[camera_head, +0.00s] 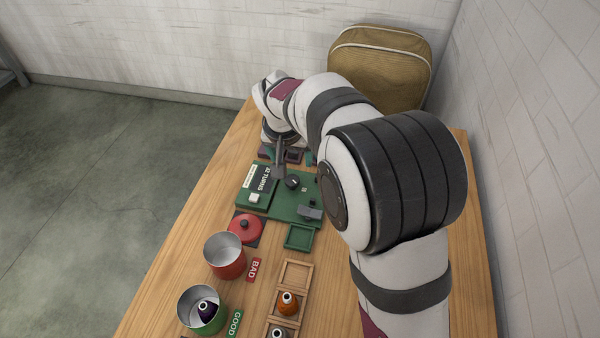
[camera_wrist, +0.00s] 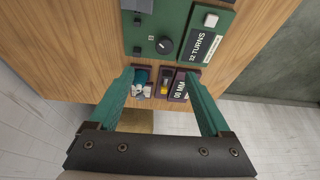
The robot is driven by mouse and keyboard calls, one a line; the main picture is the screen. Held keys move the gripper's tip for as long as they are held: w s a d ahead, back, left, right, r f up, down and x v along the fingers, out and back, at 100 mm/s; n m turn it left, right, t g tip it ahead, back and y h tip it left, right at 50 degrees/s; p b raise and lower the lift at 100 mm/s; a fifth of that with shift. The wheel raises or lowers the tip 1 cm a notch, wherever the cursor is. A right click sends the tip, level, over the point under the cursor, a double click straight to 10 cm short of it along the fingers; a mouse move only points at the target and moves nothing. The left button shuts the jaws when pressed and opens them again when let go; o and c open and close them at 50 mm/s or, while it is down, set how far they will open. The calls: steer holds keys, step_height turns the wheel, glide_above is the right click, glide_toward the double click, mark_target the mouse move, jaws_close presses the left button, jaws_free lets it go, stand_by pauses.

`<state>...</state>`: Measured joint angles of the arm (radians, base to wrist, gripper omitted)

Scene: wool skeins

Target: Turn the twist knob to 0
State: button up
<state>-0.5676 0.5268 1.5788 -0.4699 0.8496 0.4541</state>
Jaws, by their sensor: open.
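The twist knob (camera_wrist: 164,46) is a round black knob on a green panel (camera_wrist: 178,18) in the wrist view. A small pale label sits beside it at the left, and a short light mark shows on its face; the exact setting is too small to read. In the head view the knob (camera_head: 292,182) is on the green panel, just in front of my gripper (camera_head: 281,152). In the wrist view my gripper (camera_wrist: 160,77) is open, its teal fingers wide apart and empty. The fingertips appear below the knob in the picture, not touching it.
A "32 TURNS" sign (camera_wrist: 199,46) and white button (camera_wrist: 211,19) are beside the knob. Small dark trays (camera_wrist: 172,84) lie between the fingers. A red pot (camera_head: 225,257), green pot (camera_head: 203,310), wooden tray (camera_head: 296,274) and tan bag (camera_head: 379,70) stand around.

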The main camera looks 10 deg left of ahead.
mark_target(292, 179)
steer(key=shift+n, duration=0.4)
steer(key=x, duration=1)
steer(key=a+x, duration=0.1)
steer(key=x, duration=0.4)
steer(key=shift+f, duration=0.15)
jaws_close()
